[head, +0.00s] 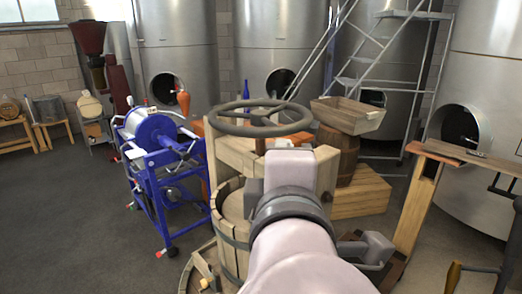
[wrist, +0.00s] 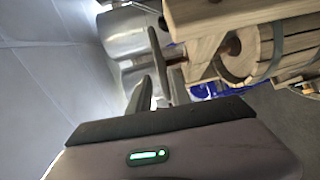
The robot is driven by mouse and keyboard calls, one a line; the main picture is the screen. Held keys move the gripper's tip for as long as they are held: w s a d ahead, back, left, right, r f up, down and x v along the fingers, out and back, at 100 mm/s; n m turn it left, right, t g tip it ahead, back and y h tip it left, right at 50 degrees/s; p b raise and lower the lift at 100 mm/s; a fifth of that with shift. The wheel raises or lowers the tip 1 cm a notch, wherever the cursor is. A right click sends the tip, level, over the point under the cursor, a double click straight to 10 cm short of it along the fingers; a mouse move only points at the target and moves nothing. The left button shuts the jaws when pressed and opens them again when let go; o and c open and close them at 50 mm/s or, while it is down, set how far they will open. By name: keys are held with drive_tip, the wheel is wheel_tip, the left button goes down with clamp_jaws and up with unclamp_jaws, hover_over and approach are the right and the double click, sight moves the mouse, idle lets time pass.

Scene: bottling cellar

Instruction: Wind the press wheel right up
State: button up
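The press wheel (head: 232,129) is a dark grey hand wheel with spokes. It lies level on top of the wooden press, above its beam (head: 232,154). The slatted press basket (head: 228,250) stands below, partly hidden by my arm. In the wrist view the picture is turned: the basket (wrist: 290,48) is at the right and the beam (wrist: 205,52) at the top. A screw runs through the beam to dark, narrow shapes at my gripper (wrist: 155,78). I cannot clearly separate fingers from wheel rim there. In the head view my arm hides the gripper, close to the wheel's near right side.
A blue-framed machine (head: 158,150) stands just left of the press. A wooden crate (head: 348,116) on a barrel (head: 338,152) stands behind right. A wooden bench (head: 455,152) is at the right, with steel tanks (head: 180,45) behind. Floor at the left (head: 60,220) is clear.

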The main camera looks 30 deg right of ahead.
drive_tip(key=w+r+m+g+p, duration=0.1)
drive_tip(key=r+p, duration=0.1)
drive_tip(key=p, duration=0.1)
drive_tip(key=w+r+m+g+p, duration=0.1)
drive_tip(key=r+p, duration=0.2)
drive_tip(key=p, duration=0.1)
drive_tip(key=w+r+m+g+p, duration=0.1)
drive_tip(key=r+m+p, duration=0.1)
drive_tip(key=p, duration=0.1)
drive_tip(key=shift+w+d+r, duration=0.15)
drive_tip(key=shift+w+r, duration=0.1)
drive_tip(key=shift+w, duration=0.1)
clamp_jaws()
drive_tip(key=m+g+y+p, duration=0.2)
drive_tip(key=m+g+p, duration=0.7)
drive_tip(key=p, duration=0.9)
approach(265, 116)
drive_tip(key=shift+m+t, duration=0.5)
drive_tip(key=shift+m, duration=0.2)
drive_tip(key=s+f, duration=0.1)
drive_tip(key=f, duration=0.1)
drive_tip(key=s+f, duration=0.1)
drive_tip(key=f, duration=0.1)
drive_tip(key=s+d+f, duration=0.1)
drive_tip(key=s+f, duration=0.1)
drive_tip(key=shift+d+y, duration=0.1)
drive_tip(key=shift+y, duration=0.2)
drive_tip(key=shift+s+d+n, duration=0.15)
drive_tip(key=shift+d+n, duration=0.05)
drive_tip(key=shift+n, duration=0.1)
